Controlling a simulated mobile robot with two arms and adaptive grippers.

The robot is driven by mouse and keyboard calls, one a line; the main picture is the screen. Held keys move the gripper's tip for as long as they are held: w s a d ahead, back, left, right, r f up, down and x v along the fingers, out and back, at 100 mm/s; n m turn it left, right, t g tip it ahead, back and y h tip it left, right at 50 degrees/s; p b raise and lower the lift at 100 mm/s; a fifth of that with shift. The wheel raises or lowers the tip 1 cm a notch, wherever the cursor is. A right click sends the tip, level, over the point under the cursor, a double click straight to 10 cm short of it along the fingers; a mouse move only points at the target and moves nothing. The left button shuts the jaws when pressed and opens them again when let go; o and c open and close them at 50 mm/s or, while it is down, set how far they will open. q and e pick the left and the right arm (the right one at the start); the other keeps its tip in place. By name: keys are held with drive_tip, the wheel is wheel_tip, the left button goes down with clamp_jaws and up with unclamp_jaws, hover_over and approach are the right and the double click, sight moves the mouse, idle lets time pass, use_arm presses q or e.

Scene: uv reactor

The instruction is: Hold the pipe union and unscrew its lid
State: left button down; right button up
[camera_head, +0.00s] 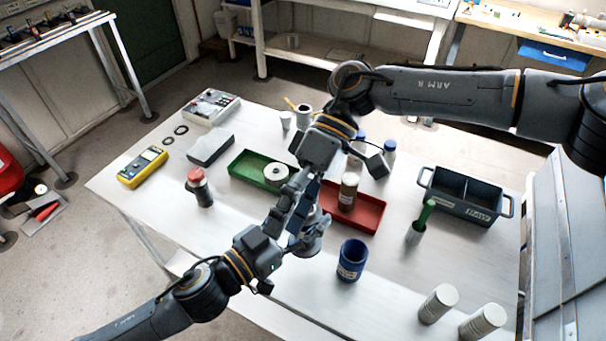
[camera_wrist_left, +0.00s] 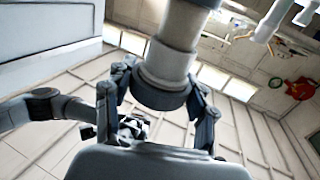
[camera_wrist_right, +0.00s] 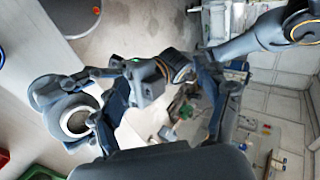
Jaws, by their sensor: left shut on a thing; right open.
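The pipe union (camera_head: 309,243) is a grey round part near the middle of the head view, partly hidden by my grippers. My left gripper (camera_head: 302,214) is shut on it and holds it above the table. In the left wrist view it is a grey cylinder (camera_wrist_left: 172,58) with a dark ring at its lower end, between the fingers. My right gripper (camera_head: 287,222) is open, close to my left one. In the right wrist view the union's pale round end (camera_wrist_right: 78,122) shows beside the left finger, not centred between the fingers. I cannot tell the lid clearly from the body.
The table (camera_head: 235,215) bears a green tray (camera_head: 243,168), a red tray (camera_head: 366,214), a blue cup (camera_head: 351,260) and a grey divided crate (camera_head: 462,195). Two pale cylinders (camera_head: 438,304) stand at the front right. The front left table area is clear.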

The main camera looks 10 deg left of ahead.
drive_tip(key=w+a+r+t, duration=0.2)
drive_tip(key=a+r+t, duration=0.2)
drive_tip(key=a+r, duration=0.15)
drive_tip(key=t+h, duration=0.5)
approach(305, 229)
drive_tip(key=shift+w+a+r, duration=0.1)
drive_tip(key=shift+w+a, duration=0.1)
drive_tip(key=shift+w, duration=0.3)
drive_tip(key=shift+w+a+r, duration=0.1)
drive_tip(key=shift+w+a, duration=0.1)
drive_tip(key=shift+w, duration=0.35)
drive_tip(key=shift+w+d+f, duration=0.1)
drive_tip(key=shift+d+f, duration=0.05)
drive_tip(key=shift+f, duration=0.05)
wheel_tip(305, 229, down, 8)
drive_tip(key=shift+r, duration=0.2)
drive_tip(key=shift+c, duration=0.3)
